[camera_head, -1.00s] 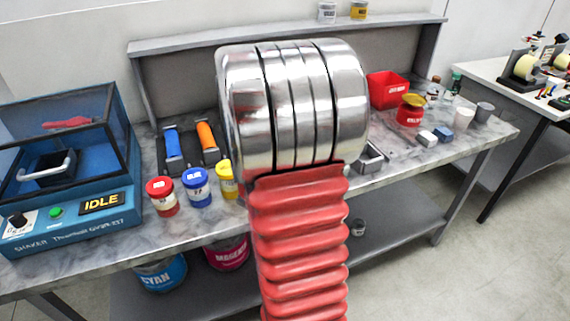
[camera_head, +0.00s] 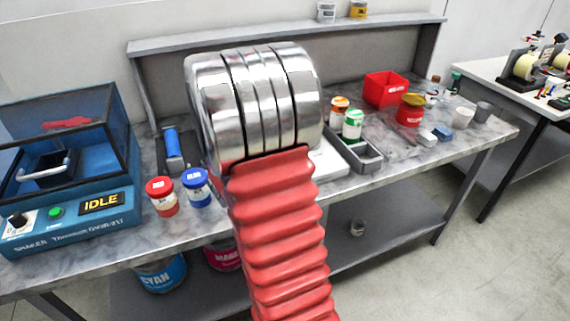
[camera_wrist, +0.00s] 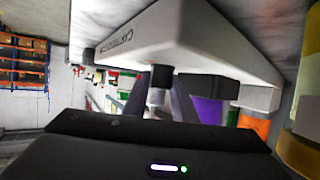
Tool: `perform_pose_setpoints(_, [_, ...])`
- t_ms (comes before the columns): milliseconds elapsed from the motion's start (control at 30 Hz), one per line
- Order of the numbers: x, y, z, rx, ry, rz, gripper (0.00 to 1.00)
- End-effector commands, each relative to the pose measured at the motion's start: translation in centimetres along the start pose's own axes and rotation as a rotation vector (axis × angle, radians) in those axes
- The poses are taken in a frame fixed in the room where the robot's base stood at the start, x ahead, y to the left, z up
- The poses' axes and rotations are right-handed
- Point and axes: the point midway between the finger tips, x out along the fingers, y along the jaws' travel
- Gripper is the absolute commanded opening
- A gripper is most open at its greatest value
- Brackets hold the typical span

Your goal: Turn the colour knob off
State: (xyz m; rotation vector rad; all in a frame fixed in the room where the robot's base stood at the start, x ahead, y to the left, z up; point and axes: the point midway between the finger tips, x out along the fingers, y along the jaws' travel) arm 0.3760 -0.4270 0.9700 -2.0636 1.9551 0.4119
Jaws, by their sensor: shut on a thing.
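In the wrist view my gripper (camera_wrist: 158,101) is at the front of a white device (camera_wrist: 205,45) with dark lettering on its face. Its dark fingers are closed on a small dark and pale knob (camera_wrist: 160,76), which I take to be the colour knob. The fingers hide much of it, and I cannot read its setting. In the head view part of the white device (camera_head: 328,161) shows to the right of my arm. My gripper and the knob are hidden behind the arm there.
A blue shaker (camera_head: 70,170) reading IDLE stands at the left. A red jar (camera_head: 161,196) and a blue jar (camera_head: 196,188) stand left of my arm. A grey tray (camera_head: 366,165), a green-labelled jar (camera_head: 352,124) and a red bin (camera_head: 386,89) are to the right.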

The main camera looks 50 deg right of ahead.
Motion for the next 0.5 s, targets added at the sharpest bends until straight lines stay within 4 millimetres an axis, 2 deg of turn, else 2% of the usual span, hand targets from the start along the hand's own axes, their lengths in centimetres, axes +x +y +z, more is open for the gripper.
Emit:
perform_pose_setpoints(433, [0.11,0.2,-0.18,0.005,0.004,0.013,0.02])
perform_pose_setpoints(467, [0.11,0.2,-0.18,0.005,0.004,0.013,0.25])
perform_pose_setpoints(500, [0.11,0.19,-0.18,0.005,0.004,0.013,0.28])
